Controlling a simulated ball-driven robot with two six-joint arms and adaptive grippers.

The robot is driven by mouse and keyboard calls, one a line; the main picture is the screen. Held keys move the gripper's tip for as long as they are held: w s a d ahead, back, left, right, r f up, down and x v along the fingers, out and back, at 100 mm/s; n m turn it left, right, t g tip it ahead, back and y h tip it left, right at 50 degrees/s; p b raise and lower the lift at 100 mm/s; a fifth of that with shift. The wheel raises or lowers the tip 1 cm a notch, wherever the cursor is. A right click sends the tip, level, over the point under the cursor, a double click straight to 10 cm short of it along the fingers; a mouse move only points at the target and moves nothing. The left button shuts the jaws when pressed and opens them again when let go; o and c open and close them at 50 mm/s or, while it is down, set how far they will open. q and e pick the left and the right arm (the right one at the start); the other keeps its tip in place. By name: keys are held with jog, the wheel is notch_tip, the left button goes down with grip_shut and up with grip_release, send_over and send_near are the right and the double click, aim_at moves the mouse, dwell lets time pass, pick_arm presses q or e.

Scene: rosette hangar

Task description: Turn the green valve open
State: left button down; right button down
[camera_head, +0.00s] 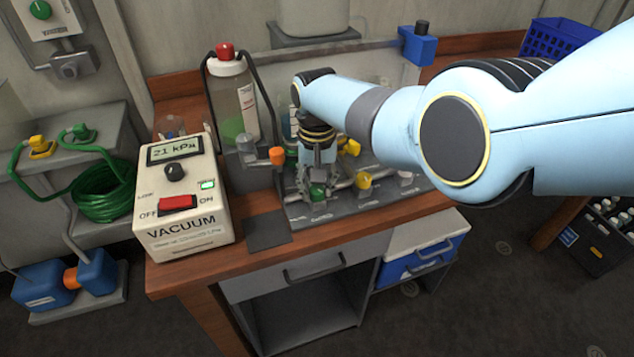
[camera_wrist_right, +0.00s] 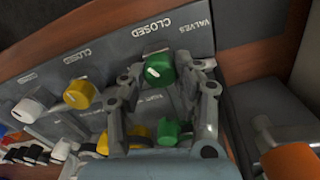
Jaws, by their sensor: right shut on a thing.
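The green valve (camera_head: 317,191) is a small round knob on the front of the grey valve panel (camera_head: 375,205). In the right wrist view the green valve (camera_wrist_right: 160,68) has a white mark on its face and sits by the word CLOSED. My right gripper (camera_head: 316,184) reaches down to it from above. In the wrist view the fingers of my right gripper (camera_wrist_right: 163,76) are on both sides of the green valve, shut on it. My left gripper is in neither view.
Yellow valve (camera_head: 363,180) and white valve (camera_head: 405,178) sit to the right on the same panel. A vacuum box (camera_head: 185,225) reading 21 kPa stands left on the wooden bench. A red-capped bottle (camera_head: 232,100) stands behind. An orange-capped part (camera_head: 277,156) is close left of the gripper.

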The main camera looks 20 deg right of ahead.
jog(key=n, duration=0.6)
jog(key=shift+n+p, duration=0.3)
jog(key=shift+p, duration=0.05)
jog(key=n, duration=0.5)
jog(key=shift+n, duration=0.3)
jog(key=c, duration=0.9)
grip_release()
jog(key=shift+c, duration=0.2)
